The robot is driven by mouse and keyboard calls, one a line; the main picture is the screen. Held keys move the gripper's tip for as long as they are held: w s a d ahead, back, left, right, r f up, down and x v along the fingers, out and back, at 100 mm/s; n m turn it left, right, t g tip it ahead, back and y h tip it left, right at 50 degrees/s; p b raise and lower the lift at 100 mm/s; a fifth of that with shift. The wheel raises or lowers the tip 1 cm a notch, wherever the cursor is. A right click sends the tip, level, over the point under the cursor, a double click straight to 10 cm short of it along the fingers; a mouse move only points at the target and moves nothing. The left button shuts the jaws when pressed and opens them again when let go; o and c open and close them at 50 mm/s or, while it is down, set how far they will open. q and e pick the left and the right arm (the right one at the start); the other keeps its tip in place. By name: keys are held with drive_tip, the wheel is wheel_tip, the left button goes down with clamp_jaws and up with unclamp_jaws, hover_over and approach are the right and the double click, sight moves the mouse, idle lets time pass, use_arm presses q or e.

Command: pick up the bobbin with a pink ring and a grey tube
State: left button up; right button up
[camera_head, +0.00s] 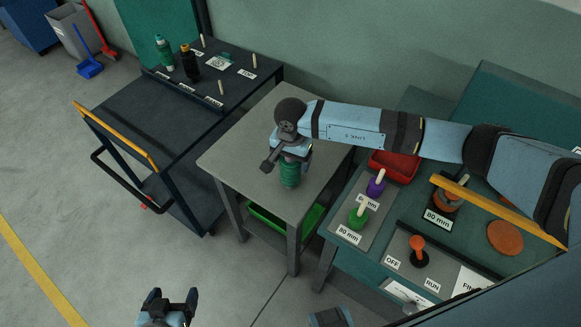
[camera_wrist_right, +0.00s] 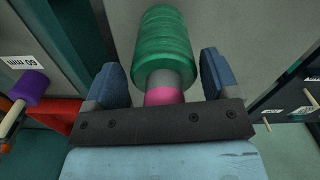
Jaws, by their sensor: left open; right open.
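The bobbin (camera_head: 290,173) is wound with green thread and stands on the small grey table (camera_head: 240,150). In the right wrist view the green bobbin (camera_wrist_right: 164,45) shows a grey tube and a pink ring at its near end. My right gripper (camera_head: 287,158) is over the bobbin; its fingers (camera_wrist_right: 165,80) are open on either side of the tube end, with gaps visible. My left gripper (camera_head: 171,294) is open and empty at the bottom of the head view, over the floor.
A dark cart (camera_head: 125,110) at left carries a green bobbin (camera_head: 164,53), a black bobbin (camera_head: 189,64) and pegs. A green workbench (camera_head: 350,262) at right holds a red tray (camera_head: 394,167), purple and green pegged pieces and a lever. A green tray (camera_head: 268,228) sits below the table.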

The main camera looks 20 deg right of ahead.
drive_tip(key=c, duration=1.3)
drive_tip(key=shift+r, duration=0.2)
